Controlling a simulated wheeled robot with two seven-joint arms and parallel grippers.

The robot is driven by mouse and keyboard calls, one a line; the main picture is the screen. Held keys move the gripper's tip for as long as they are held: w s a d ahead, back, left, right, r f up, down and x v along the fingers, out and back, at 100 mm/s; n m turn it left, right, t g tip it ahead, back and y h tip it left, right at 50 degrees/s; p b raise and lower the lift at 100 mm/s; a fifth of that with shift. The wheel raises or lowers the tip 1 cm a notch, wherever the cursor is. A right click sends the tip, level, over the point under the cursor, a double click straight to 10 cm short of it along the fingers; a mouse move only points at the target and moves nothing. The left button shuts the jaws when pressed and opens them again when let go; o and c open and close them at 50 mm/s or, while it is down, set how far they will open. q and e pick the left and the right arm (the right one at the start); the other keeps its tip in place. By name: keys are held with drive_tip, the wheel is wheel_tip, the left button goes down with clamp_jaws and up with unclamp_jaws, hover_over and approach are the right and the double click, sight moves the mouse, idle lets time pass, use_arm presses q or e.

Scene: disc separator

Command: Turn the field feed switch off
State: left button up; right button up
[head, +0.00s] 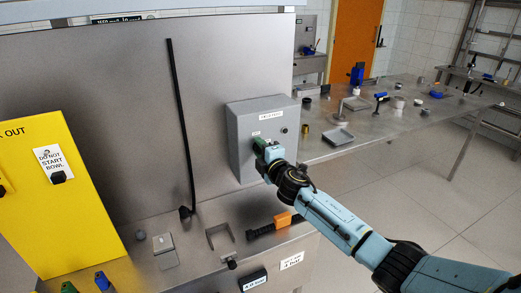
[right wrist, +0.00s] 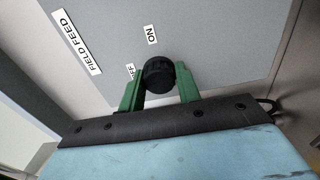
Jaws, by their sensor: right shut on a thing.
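The field feed box (head: 238,130) is a grey cabinet with a "FIELD FEED" label (head: 271,114), standing on the bench against a metal panel. In the right wrist view its black round switch knob (right wrist: 158,75) sits beside an "ON" label (right wrist: 152,34) and a partly covered "OFF" label (right wrist: 130,70). My right gripper (head: 262,146) reaches the box front. Its green fingers are shut on the knob, one on each side. Which label the knob points to cannot be told. My left gripper is not in view.
A yellow lockout board (head: 60,220) stands at the left. A black rod (head: 180,120) leans by the panel. An orange-and-black tool (head: 275,226) and a grey bracket (head: 220,238) lie on the bench below the box. A long metal table (head: 350,148) with small items extends right.

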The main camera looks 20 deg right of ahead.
idle(0.4)
drive_tip(key=o, duration=1)
drive_tip(key=shift+s, duration=0.1)
drive_tip(key=s, duration=1.3)
drive_tip(key=shift+s, duration=0.1)
